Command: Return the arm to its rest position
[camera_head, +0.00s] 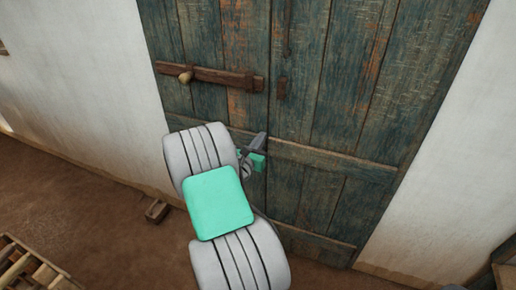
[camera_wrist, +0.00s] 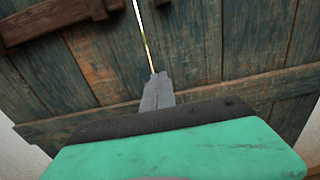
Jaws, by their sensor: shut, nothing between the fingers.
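My gripper (camera_head: 262,141) is in front of the weathered blue-green double door (camera_head: 345,100), near the seam between its two leaves. In the wrist view the fingers (camera_wrist: 156,85) are together with nothing between them, pointing at the seam. Whether the tips touch the door is unclear. My arm is bent in front of the left leaf and hides its lower part. A bright slit shows between the leaves (camera_wrist: 255,35) in the wrist view.
A wooden bolt (camera_head: 215,77) with a knob sits on the left leaf, and shows in the wrist view (camera_wrist: 45,22). A small wooden block (camera_head: 157,210) lies on the dirt floor. A slatted wooden crate (camera_head: 28,268) stands lower left. White walls (camera_head: 450,150) flank the door.

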